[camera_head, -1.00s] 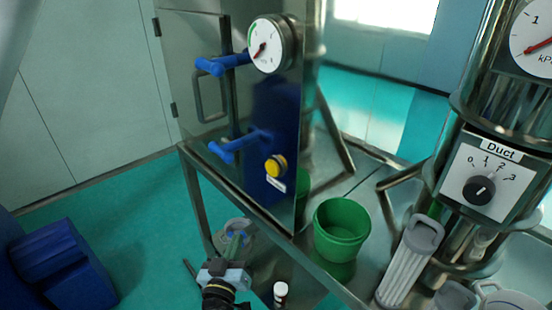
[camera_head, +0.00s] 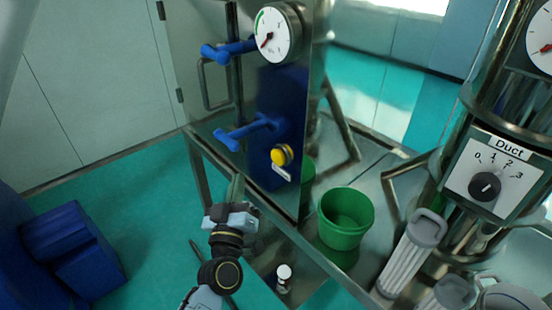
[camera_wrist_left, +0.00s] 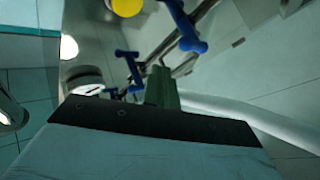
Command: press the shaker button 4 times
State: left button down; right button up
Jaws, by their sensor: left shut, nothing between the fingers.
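The yellow round shaker button (camera_head: 282,155) sits on the dark blue front panel of the steel cabinet, above a small white label. It also shows at the top edge of the left wrist view (camera_wrist_left: 126,7). My left gripper (camera_head: 237,184) is below and to the left of the button, apart from it, with its greenish fingers pointing up. Its fingers also show in the left wrist view (camera_wrist_left: 162,86), together and with nothing between them. My right gripper does not show in any view.
Two blue handles, upper (camera_head: 228,50) and lower (camera_head: 246,131), stick out left of the button. A gauge (camera_head: 278,33) is above. A green bucket (camera_head: 345,218) stands on the steel table to the right, beside a column with a Duct dial (camera_head: 485,186).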

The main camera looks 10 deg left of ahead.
aim_at(274, 156)
pick_arm(q)
jog(key=w+d+b, duration=0.2)
jog(key=w+d, duration=0.3)
jog(key=w, duration=0.1)
jog(key=shift+w, duration=0.2)
jog(key=shift+d, duration=0.1)
dwell(1.9)
jog(key=shift+w+d, duration=0.2)
jog(key=shift+w, duration=0.1)
jog(key=shift+w+d+b, duration=0.3)
jog(key=shift+w+d, duration=0.25)
jog(key=shift+w, duration=0.1)
dwell(1.1)
jog(key=shift+s+a, duration=0.1)
dwell(0.3)
jog(key=shift+s+a+p, duration=0.65)
jog(key=shift+s, duration=0.2)
